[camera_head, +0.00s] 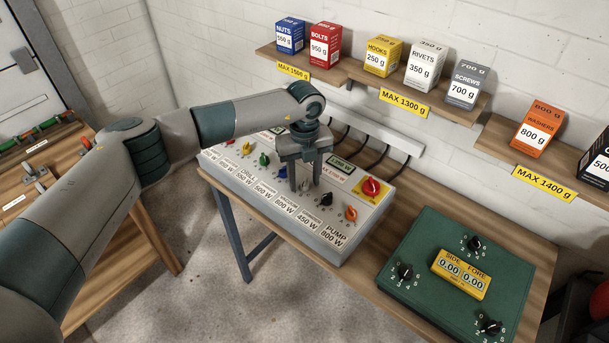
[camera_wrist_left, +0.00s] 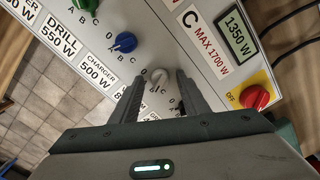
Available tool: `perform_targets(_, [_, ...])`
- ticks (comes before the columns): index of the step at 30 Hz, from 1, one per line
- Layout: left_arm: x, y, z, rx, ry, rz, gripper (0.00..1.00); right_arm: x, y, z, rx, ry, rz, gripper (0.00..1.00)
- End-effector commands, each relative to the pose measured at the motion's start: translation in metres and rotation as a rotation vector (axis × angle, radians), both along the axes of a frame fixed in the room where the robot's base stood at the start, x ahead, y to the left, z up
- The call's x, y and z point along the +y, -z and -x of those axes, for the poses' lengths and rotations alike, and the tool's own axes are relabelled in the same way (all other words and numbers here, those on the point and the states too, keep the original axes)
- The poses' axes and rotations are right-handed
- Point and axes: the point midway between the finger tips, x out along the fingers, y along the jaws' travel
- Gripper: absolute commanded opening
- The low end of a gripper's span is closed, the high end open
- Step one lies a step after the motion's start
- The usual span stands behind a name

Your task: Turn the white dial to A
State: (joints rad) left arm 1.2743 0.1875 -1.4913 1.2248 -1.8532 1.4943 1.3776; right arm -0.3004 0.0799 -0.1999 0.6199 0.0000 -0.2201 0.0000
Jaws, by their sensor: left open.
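The white dial (camera_wrist_left: 158,76) sits on the light grey control panel (camera_wrist_left: 215,75), between the fingertips of my left gripper (camera_wrist_left: 158,82) in the left wrist view. In the head view my left gripper (camera_head: 304,182) points down over the panel (camera_head: 340,240), one finger on each side of the dial, which is mostly hidden there. The gripper is open. I cannot tell whether a finger touches the dial. A 0 shows close to the dial, but the letter its pointer faces is too small to tell. My right gripper is not in view.
A blue dial (camera_wrist_left: 124,42) stands close to the white one. A black dial (camera_head: 326,199), an orange dial (camera_head: 351,214) and a red OFF switch (camera_head: 372,187) lie to the right. A green box (camera_head: 420,275) with black knobs shares the bench. Shelves with boxes hang behind.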

Motion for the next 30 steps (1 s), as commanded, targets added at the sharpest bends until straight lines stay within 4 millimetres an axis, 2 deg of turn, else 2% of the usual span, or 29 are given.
perform_targets(7, [0.000, 0.001, 0.000, 0.000, 0.000, 0.000, 0.41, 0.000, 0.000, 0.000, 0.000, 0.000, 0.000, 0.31])
perform_targets(8, [0.000, 0.001, 0.000, 0.000, 0.000, 0.000, 0.39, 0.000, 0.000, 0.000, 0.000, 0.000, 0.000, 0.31])
perform_targets(12, [0.000, 0.000, 0.000, 0.000, 0.000, 0.000, 0.06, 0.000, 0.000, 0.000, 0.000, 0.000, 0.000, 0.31])
perform_targets(13, [0.000, 0.000, 0.000, 0.000, 0.000, 0.000, 0.00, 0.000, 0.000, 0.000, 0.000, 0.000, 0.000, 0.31])
perform_targets(23, [0.000, 0.002, 0.000, 0.000, 0.020, 0.001, 0.00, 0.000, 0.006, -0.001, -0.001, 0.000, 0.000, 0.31])
perform_targets(30, [0.000, 0.004, -0.001, -0.002, 0.111, 0.002, 0.00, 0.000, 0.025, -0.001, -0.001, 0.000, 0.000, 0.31])
